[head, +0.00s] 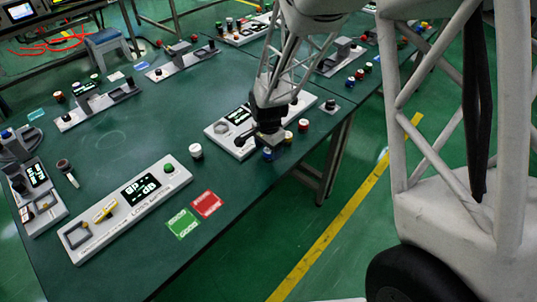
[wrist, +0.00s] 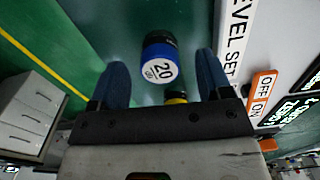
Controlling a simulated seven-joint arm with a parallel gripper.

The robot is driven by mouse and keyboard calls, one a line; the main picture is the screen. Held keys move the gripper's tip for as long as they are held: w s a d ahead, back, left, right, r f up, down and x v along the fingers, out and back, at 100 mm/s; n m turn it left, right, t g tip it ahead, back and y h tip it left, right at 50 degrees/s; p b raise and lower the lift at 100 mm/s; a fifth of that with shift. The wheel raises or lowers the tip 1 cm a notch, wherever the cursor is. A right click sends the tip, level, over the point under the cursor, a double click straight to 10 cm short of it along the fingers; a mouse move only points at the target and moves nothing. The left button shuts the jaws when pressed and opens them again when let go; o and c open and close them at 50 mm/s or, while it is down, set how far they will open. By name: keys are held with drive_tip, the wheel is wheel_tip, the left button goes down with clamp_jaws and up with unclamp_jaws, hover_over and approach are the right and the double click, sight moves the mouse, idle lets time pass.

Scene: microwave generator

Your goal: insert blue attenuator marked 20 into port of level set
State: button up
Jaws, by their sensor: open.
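The blue attenuator (wrist: 160,62) has a white top marked 20 and stands upright in the wrist view; it also shows in the head view (head: 268,154) at the table's edge, just below my gripper (head: 268,138). My gripper's two blue fingers in the wrist view (wrist: 162,76) are open, one on each side of the attenuator in the picture. I cannot tell whether they touch it. The level set (head: 219,130) is a white panel beside my gripper, partly hidden by my arm. Its lettering (wrist: 234,38) shows in the wrist view. I cannot make out its port.
A yellow attenuator (head: 288,136) and a red one (head: 303,125) stand close by in the row. An orange OFF/ON switch (wrist: 263,97) is on the level set. A white-topped piece (head: 195,150) stands left, near a long loss panel (head: 92,246). The table edge is close.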

drive_tip(key=shift+f, duration=0.65)
drive_tip(key=shift+c, duration=0.2)
drive_tip(key=c, duration=1.1)
drive_tip(key=shift+r, duration=0.15)
drive_tip(key=shift+r, duration=0.75)
wheel_tip(320, 180, up, 2)
drive_tip(key=s+d, duration=0.1)
drive_tip(key=s, duration=0.4)
drive_tip(key=s+d, duration=0.1)
drive_tip(key=s, duration=0.4)
drive_tip(key=s+d+r, duration=0.1)
drive_tip(key=s, duration=0.4)
drive_tip(key=shift+s+d+r, duration=0.1)
drive_tip(key=shift+s+d, duration=0.2)
drive_tip(key=shift+d, duration=0.1)
